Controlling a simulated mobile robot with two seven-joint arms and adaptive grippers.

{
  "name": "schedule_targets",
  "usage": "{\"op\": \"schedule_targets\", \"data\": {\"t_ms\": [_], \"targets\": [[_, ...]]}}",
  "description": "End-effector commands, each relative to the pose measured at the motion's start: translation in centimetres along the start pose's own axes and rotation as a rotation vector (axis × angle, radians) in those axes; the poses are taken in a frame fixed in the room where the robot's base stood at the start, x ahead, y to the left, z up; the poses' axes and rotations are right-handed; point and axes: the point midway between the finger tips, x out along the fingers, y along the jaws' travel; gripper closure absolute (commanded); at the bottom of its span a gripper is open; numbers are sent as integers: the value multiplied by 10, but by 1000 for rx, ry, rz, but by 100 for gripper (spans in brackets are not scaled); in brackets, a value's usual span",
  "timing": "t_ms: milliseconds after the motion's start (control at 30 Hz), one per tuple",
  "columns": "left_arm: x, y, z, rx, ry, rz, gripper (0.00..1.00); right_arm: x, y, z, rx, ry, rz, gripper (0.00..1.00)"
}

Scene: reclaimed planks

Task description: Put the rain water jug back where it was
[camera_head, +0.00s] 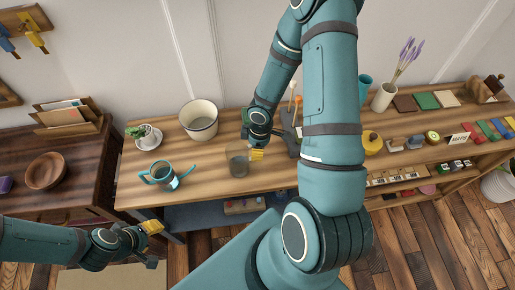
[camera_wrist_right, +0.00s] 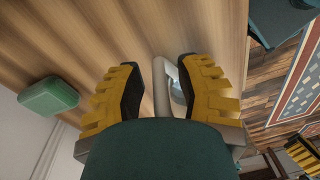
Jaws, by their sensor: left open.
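A see-through grey jug (camera_head: 238,160) stands upright on the plank bench, left of the middle; I take it as the rain water jug. My right gripper (camera_head: 257,154) is at the jug's right side. In the right wrist view its two yellow fingers (camera_wrist_right: 160,95) are apart on either side of a pale upright handle (camera_wrist_right: 161,88), with gaps showing, so it is open around it. Part of the jug's clear body shows behind the right finger. My left gripper (camera_head: 150,238) is open and empty, low in front of the bench's left end.
A teal watering can (camera_head: 162,176), a pale pot (camera_head: 199,121) and a small potted plant (camera_head: 146,137) stand left of the jug. A green box (camera_wrist_right: 48,97) lies near the right gripper. A yellow pot (camera_head: 372,143) and small blocks stand farther right. Bench between can and jug is clear.

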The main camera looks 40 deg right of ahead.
Motion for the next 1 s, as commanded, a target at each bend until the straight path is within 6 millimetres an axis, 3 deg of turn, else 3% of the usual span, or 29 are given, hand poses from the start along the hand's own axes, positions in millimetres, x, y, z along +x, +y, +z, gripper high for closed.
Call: {"op": "schedule_targets", "data": {"t_ms": [233, 700, 1000], "targets": [[-6, 2, -2, -1, 5, -1, 53, -10, 0, 0, 2, 2, 1, 66], [-40, 14, -12, -6, 19, 2, 53, -100, 0, 0, 2, 1, 2, 66], [-47, 16, -12, -5, 18, 4, 53, -122, 0, 0, 0, 1, 0, 66]]}}
